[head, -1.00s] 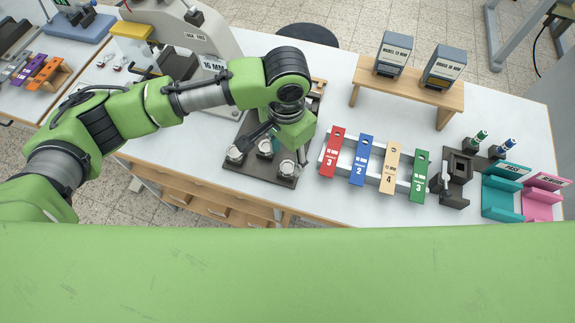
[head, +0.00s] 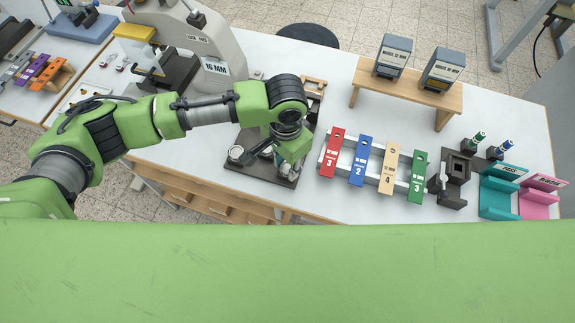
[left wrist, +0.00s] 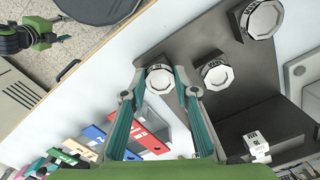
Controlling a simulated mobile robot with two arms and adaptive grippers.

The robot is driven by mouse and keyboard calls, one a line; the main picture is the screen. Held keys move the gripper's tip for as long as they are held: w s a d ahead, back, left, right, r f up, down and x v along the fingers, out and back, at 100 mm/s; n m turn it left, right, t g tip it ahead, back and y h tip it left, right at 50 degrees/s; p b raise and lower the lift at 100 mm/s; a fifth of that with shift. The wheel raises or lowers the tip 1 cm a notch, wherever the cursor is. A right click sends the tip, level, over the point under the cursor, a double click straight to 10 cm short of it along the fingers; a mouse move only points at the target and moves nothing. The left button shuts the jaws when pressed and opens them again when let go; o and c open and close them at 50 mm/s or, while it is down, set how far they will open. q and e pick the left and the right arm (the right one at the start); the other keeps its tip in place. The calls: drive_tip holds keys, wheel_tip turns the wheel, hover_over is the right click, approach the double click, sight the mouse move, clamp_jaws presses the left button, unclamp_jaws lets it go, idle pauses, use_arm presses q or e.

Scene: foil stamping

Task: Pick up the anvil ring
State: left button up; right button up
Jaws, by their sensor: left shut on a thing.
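My left gripper (head: 287,168) is at the front right of a dark base plate (head: 250,172) on the white table. In the left wrist view its teal fingers (left wrist: 160,88) are on either side of a faceted silver ring (left wrist: 160,78) and shut on it, at the plate's edge. I cannot tell whether the ring touches the plate. Two similar pale faceted pieces, a nearer one (left wrist: 216,73) and a farther one (left wrist: 262,19), stand on the plate. Their labels are too small to read surely.
A rack with red (head: 332,153), blue (head: 360,160), tan (head: 389,168) and green (head: 418,176) tagged bars stands close to the right of my gripper. A grey press (head: 205,45) stands behind my arm. Teal (head: 500,198) and pink (head: 540,199) trays are at the far right.

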sight(286, 169)
use_arm(q)
drive_tip(key=shift+r, duration=0.55)
wheel_tip(286, 169, up, 2)
drive_tip(key=shift+r, duration=0.1)
drive_tip(key=s+a+r+b, duration=0.2)
drive_tip(key=s+a+r, duration=0.3)
drive_tip(key=s+r, duration=0.4)
drive_tip(key=s, duration=0.4)
drive_tip(key=shift+a+r, duration=0.2)
drive_tip(key=shift+r, duration=0.15)
drive_tip(key=shift+r, duration=0.1)
drive_tip(key=shift+r+p, duration=1.45)
drive_tip(key=shift+p, duration=0.75)
